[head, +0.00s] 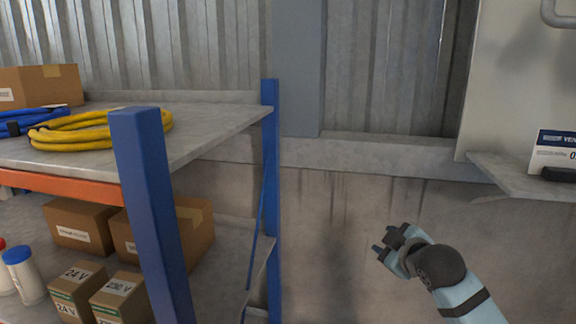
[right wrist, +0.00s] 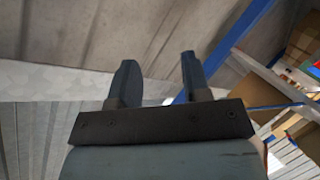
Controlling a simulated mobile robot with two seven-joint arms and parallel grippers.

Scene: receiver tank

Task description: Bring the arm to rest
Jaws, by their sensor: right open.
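My right gripper (head: 384,247) is at the lower right of the head view, in front of the bare wall and apart from everything around it. Its arm comes in from the lower right corner. In the right wrist view its two dark fingers (right wrist: 157,75) stand apart with nothing between them. My left gripper is in neither view.
A shelf rack with blue posts (head: 152,210) fills the left side. It holds yellow hose (head: 75,133), blue hose, cardboard boxes (head: 80,224) and bottles. A metal ledge (head: 520,182) with a sign (head: 555,150) juts out at right. Between them the space is free.

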